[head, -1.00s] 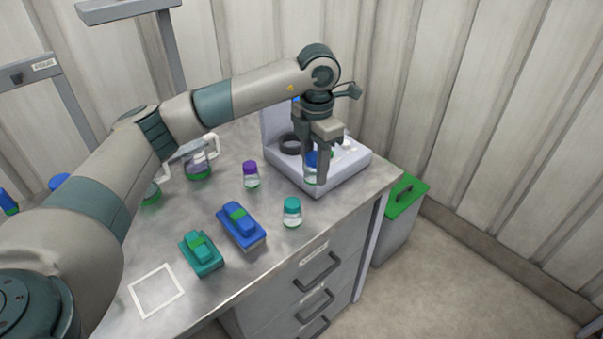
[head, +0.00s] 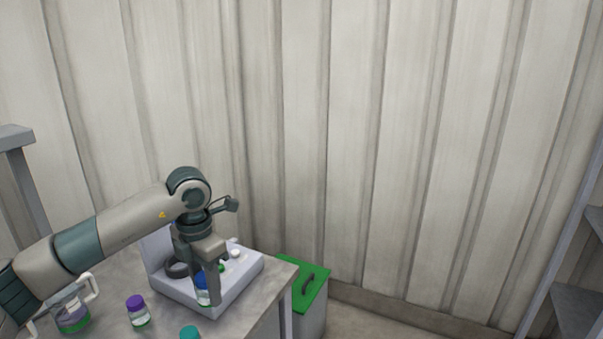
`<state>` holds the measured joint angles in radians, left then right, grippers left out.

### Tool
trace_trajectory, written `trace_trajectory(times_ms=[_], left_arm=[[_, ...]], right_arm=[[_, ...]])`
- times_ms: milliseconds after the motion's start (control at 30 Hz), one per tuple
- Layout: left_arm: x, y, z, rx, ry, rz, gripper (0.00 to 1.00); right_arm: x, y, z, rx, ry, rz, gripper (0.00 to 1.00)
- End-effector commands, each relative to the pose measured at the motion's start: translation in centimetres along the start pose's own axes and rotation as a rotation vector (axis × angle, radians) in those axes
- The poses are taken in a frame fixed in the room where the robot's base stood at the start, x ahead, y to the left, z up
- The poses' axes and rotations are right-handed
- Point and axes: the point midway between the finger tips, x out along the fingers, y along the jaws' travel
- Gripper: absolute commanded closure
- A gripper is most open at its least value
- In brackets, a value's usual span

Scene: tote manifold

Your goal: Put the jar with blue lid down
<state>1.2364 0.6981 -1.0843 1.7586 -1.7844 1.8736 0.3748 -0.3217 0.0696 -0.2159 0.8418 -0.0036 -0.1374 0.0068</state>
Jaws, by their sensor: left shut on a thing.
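The jar with blue lid (head: 203,291) is between the fingers of my left gripper (head: 207,283), at the front of the pale grey tray-like case on the table. The gripper points down and is shut on the jar. A finger hides part of the jar, and I cannot tell whether its base touches the case (head: 228,295). My right gripper is not in the view.
A jar with purple lid (head: 138,312) stands on the table (head: 265,318) left of the case. A teal lid (head: 189,332) shows at the bottom edge. A green-lidded bin (head: 310,300) stands beside the table. A shelf rack (head: 575,290) is at the far right.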

Motion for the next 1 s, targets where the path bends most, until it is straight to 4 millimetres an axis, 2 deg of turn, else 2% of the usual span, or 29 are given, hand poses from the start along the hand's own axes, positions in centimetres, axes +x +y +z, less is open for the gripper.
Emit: trace_trajectory(times_ms=[267, 1000], left_arm=[[0.4, -1.3, -0.8, 0.273, -0.004, 0.008, 0.87], [2.5, -7.7, -5.8, 1.598, 0.002, 0.022, 0.87]], right_arm=[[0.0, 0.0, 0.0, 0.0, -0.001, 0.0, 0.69], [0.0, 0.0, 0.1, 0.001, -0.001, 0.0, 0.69]])
